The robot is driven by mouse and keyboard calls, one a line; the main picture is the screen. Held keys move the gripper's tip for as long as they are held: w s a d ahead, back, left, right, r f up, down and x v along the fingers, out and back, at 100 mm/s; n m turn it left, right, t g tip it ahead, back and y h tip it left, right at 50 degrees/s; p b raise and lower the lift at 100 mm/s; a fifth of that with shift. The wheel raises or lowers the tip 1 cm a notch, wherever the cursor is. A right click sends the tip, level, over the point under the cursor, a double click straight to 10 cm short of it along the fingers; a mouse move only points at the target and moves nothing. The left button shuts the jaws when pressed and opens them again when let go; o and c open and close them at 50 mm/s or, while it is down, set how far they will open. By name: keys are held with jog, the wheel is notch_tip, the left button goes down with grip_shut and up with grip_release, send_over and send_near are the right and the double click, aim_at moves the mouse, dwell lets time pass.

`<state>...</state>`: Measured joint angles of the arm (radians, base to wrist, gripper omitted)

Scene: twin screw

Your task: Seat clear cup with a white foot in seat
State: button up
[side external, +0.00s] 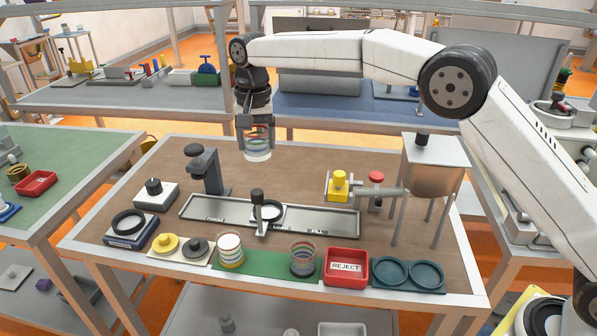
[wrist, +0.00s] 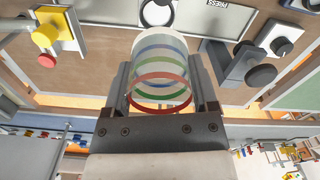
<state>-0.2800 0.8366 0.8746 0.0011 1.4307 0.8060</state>
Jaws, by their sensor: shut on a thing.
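A clear cup with coloured bands and a white foot (side external: 257,155) is held in my gripper (side external: 256,125), up in the air above the back part of the table. In the wrist view the cup (wrist: 160,65) sits between the two fingers, its white foot pointing away from the camera. My gripper is shut on the cup's sides. A round dark-rimmed seat (side external: 275,216) lies in the long grey tray (side external: 215,208), partly hidden by a black-knobbed lever (side external: 259,205). The cup is well above and behind the tray, touching nothing below.
A hopper (side external: 432,165) with a spout and a yellow block (side external: 340,184) stand right. In front are two more banded cups, one white inside (side external: 230,252), one clear (side external: 304,260), and a red reject bin (side external: 346,267).

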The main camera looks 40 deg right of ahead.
jog(key=w+d+f, duration=0.1)
jog(key=f, duration=0.5)
jog(key=w+d+f, duration=0.2)
jog(key=f, duration=0.4)
jog(key=shift+f, duration=0.3)
jog(key=shift+f, duration=0.2)
jog(key=shift+f, duration=2.2)
jog(key=shift+f, duration=0.5)
dwell(0.6)
